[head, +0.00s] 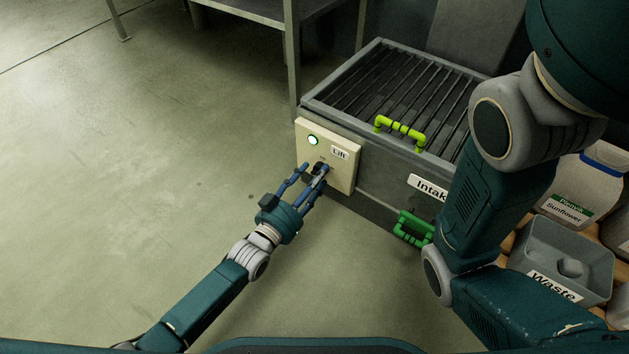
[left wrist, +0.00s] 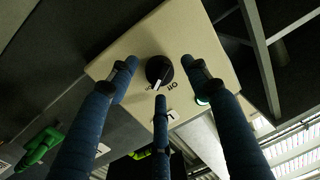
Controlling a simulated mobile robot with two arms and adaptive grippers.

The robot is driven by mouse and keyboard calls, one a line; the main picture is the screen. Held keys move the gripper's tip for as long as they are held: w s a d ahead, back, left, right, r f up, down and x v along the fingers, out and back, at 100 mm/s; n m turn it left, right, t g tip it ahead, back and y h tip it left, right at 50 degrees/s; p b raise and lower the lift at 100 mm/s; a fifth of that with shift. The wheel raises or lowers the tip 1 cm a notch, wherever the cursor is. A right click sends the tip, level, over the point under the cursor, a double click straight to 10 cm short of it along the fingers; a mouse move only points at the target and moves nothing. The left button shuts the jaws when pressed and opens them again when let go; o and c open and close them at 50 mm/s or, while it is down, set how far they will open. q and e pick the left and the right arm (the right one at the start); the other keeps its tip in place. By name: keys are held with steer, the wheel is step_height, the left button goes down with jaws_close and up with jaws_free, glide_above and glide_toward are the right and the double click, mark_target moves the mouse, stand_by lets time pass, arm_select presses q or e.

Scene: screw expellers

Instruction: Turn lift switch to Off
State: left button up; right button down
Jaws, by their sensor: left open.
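The lift switch is a black round knob (left wrist: 159,70) with a white pointer mark, on a cream panel (head: 345,173) with a "Lift" label (head: 339,153). A round lamp (head: 312,140) on the panel is lit pale green. My left gripper (head: 318,172) is at the panel, open, its three fingers spread around the knob. Whether they touch it cannot be told. In the head view the fingers hide part of the knob. My right gripper is out of view.
The grey intake bin (head: 360,101) with a barred top carries the panel. A yellow-green handle (head: 400,129) and a green handle (head: 412,228) stick out from it. A waste bin (head: 558,262) and a sunflower container (head: 579,190) stand at right. Floor at left is clear.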

arm_select(q)
steer(key=shift+w+d, duration=0.1)
steer(key=shift+w, duration=0.1)
steer(key=c, duration=1.1)
steer(key=shift+c, duration=0.2)
